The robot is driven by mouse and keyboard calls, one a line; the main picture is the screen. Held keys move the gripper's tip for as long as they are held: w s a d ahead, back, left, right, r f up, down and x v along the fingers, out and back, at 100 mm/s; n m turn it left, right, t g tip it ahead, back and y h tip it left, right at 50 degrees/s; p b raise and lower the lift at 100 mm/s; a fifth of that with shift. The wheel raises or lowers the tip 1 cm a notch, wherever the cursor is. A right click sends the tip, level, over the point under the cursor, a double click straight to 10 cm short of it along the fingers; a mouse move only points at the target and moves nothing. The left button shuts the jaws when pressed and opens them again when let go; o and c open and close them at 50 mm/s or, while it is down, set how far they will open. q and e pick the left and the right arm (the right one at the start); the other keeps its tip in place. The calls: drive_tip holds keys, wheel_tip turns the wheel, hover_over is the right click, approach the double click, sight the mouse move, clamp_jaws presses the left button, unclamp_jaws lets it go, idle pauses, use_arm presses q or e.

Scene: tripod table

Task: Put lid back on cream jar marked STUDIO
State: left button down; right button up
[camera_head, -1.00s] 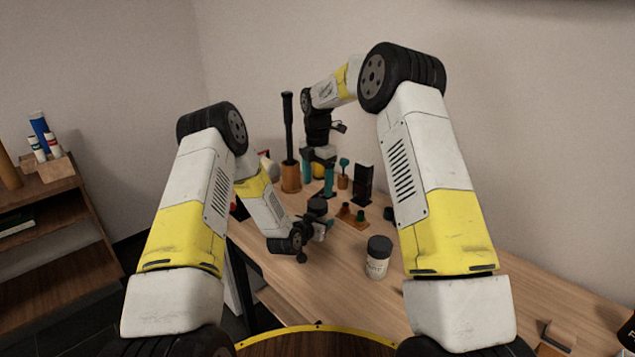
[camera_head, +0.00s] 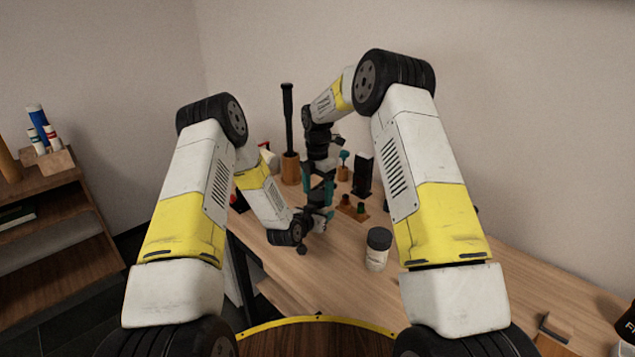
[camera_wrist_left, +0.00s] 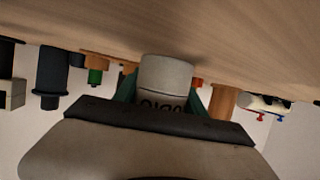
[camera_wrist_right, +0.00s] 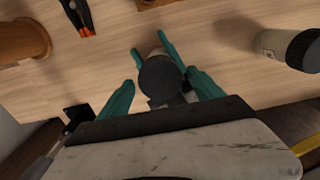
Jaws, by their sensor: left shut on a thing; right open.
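My left gripper (camera_wrist_left: 165,100) is shut on a pale jar (camera_wrist_left: 166,76); the end of its upside-down dark lettering looks like "DIO". The jar is held above the wooden table. A dark round lid (camera_wrist_right: 159,78) shows on top of it in the right wrist view; whether it is fully seated cannot be told. My right gripper (camera_wrist_right: 160,85) is open, its teal fingers on either side of the lid. In the head view the right gripper (camera_head: 319,188) is right above the left gripper and hides the lid.
Another white jar (camera_head: 376,257) with a black lid stands on the table at the front right. A small wooden stand (camera_head: 352,211), a black box (camera_head: 362,175) and a tall dark tool in a wooden holder (camera_head: 290,168) stand behind. Table is clear around the white jar.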

drive_tip(key=shift+f, duration=0.65)
drive_tip(key=c, duration=1.4)
drive_tip(key=m, duration=0.3)
drive_tip(key=shift+c, duration=0.2)
drive_tip(key=o, duration=1.5)
drive_tip(key=shift+o, duration=0.2)
